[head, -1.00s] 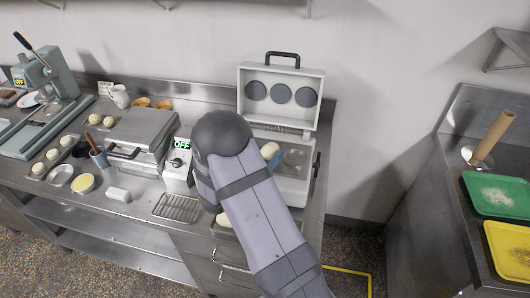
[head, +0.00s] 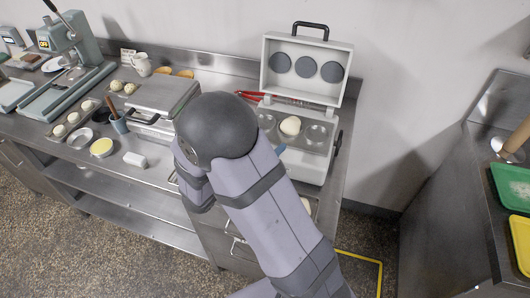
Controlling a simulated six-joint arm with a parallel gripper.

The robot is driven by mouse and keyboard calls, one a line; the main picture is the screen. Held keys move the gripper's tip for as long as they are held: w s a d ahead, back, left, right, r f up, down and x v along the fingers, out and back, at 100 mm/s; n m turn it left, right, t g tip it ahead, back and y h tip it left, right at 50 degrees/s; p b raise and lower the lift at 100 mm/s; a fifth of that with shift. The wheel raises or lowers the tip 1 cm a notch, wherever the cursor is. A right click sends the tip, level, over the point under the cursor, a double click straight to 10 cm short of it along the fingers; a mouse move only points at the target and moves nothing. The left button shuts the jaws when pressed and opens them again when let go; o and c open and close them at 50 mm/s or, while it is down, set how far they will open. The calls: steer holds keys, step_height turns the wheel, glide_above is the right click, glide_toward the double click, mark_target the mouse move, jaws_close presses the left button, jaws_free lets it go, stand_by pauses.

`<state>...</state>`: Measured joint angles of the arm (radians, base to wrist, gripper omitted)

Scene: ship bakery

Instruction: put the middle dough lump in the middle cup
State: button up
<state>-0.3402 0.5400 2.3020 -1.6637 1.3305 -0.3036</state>
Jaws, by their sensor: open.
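A pale round dough lump (head: 290,126) sits in the middle cup of the open three-cup machine (head: 312,167). The left cup (head: 266,121) and the right cup (head: 317,131) look empty. Only a small blue tip of my gripper (head: 281,149) shows, just in front of the middle cup and apart from the dough. My arm hides the rest of the gripper. A sliver of something pale (head: 306,204) shows beside my arm at the front; I cannot tell whether it is dough.
The machine's lid (head: 308,66), with three dark discs, stands open at the back. A closed metal press (head: 160,100) is left of my arm. Green (head: 512,187) and yellow (head: 521,240) trays lie on the right counter.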

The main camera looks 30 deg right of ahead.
steer(key=s+f+m+g+y, duration=0.1)
steer(key=s+m+g, duration=0.2)
steer(key=s, duration=0.2)
steer(key=s+d+f+m+g+y, duration=0.1)
steer(key=s+f+m+g, duration=0.1)
steer(key=s+m, duration=0.2)
steer(key=s+d+f+m+g+y, duration=0.1)
steer(key=s+m+g+y, duration=0.1)
steer(key=s, duration=0.4)
steer(key=shift+s+f+m+g, duration=0.1)
steer(key=shift+s+m+g, duration=0.05)
steer(key=shift+m+g, duration=0.35)
steer(key=shift+s+f+m+g, duration=0.1)
steer(key=shift+m+g, duration=0.2)
steer(key=shift+m, duration=0.3)
steer(key=s+a+f+m+t+y, duration=0.1)
steer(key=s+a+f+m+y, duration=0.1)
steer(key=a+m+y, duration=0.7)
steer(key=shift+s+a+m+y, duration=0.3)
steer(key=shift+s+a+m, duration=0.25)
steer(key=shift+a+m, duration=1.45)
steer(key=shift+a, duration=0.2)
